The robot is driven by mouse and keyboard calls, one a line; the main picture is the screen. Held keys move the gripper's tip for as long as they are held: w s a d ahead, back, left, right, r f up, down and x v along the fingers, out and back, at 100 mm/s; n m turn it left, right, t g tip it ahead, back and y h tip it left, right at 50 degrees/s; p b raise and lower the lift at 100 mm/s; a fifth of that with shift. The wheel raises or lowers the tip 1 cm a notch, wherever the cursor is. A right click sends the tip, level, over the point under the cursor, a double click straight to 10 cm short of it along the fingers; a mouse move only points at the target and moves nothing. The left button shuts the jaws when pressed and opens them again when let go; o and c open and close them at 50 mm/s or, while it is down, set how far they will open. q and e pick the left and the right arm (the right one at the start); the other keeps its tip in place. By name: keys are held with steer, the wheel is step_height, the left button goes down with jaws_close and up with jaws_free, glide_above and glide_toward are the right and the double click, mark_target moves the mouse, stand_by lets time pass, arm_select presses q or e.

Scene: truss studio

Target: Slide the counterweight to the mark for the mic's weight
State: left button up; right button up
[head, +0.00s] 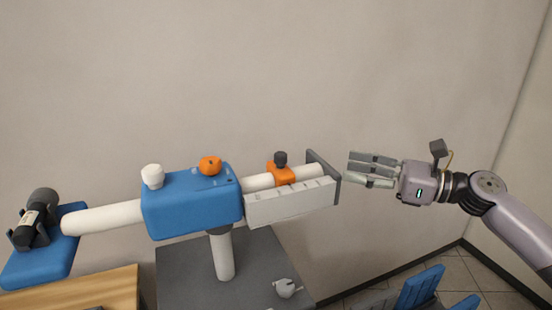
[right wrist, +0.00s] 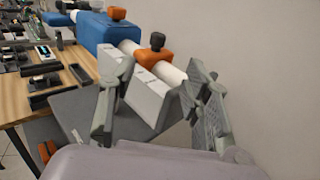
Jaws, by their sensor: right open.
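The orange counterweight (head: 281,173) with a dark knob on top sits on the white boom tube (head: 309,172), behind a white marked scale plate (head: 290,204). In the right wrist view the counterweight (right wrist: 152,61) shows between the fingers, farther off. The mic (head: 38,218), dark with a pale label, lies on a blue holder at the far left end. My right gripper (head: 372,168) is open and empty, to the right of the boom's grey end plate (head: 322,176) and apart from it. The scale's markings are too small to read. My left gripper is out of view.
A blue housing (head: 192,204) with a white knob (head: 152,176) and an orange knob (head: 210,165) carries the boom on a white post (head: 222,256). A wooden table (head: 112,288) stands at lower left. A blue chair (head: 420,288) is at lower right. The wall side above is clear.

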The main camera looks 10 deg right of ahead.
steer(key=p, duration=0.2)
glide_toward(280, 154)
steer(key=p+x, duration=0.3)
steer(key=x, duration=0.5)
steer(key=shift+w+a+p, duration=0.15)
steer(key=shift+a+p, duration=0.05)
steer(key=shift+p, duration=0.15)
steer(key=shift+w+a+f, duration=0.15)
steer(key=shift+w+a, duration=0.3)
steer(key=shift+a, duration=0.1)
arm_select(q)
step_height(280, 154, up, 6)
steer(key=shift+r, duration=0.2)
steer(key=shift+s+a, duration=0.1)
arm_select(e)
steer(key=shift+c, duration=0.7)
jaws_close()
